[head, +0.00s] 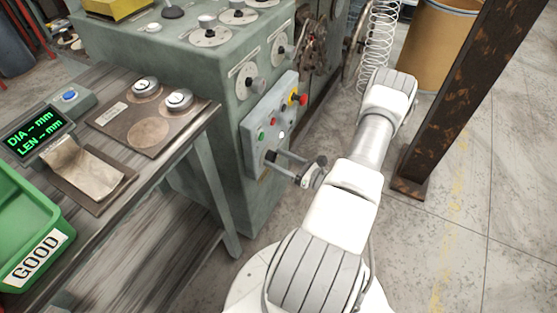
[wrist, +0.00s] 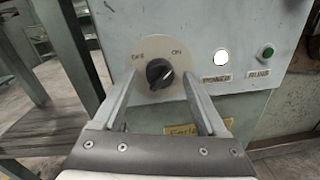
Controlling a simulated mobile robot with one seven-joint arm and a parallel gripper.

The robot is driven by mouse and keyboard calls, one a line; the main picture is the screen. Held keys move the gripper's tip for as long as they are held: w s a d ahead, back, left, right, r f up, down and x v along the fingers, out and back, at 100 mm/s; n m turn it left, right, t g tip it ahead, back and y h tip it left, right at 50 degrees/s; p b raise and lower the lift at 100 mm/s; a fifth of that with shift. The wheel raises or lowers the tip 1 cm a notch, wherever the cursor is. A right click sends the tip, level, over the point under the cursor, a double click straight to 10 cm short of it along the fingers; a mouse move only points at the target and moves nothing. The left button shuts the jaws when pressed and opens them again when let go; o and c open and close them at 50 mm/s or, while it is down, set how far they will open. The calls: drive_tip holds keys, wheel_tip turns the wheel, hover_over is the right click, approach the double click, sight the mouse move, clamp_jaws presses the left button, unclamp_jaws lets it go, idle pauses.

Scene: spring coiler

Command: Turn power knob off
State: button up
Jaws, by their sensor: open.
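The power knob (wrist: 158,73) is a black rotary knob on a round beige plate. The plate is marked OFF at its upper left and ON at its upper right. The knob's grip sits diagonally, and I cannot tell for sure which mark it points to. My gripper (wrist: 158,82) is open, with one finger on each side of the knob and gaps between. In the head view my gripper (head: 272,163) is at the lower part of the grey control panel (head: 262,144). The knob there is small and partly hidden by the gripper.
A white lamp (wrist: 221,58) and a green button (wrist: 266,53) are right of the knob. A red-and-yellow stop button (head: 298,99) is higher on the panel. A workbench (head: 115,215) with a green bin (head: 28,215) stands left. A rusty post (head: 470,95) stands right.

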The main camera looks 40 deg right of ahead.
drive_tip(key=shift+c, duration=0.2)
clamp_jaws()
drive_tip(key=shift+f+n, duration=0.1)
drive_tip(key=shift+n, duration=0.3)
drive_tip(key=n+y+b, duration=0.1)
drive_tip(key=n+b, duration=0.4)
drive_tip(key=n, duration=1.2)
drive_tip(key=shift+d+f+n, duration=0.1)
drive_tip(key=shift+n, duration=0.5)
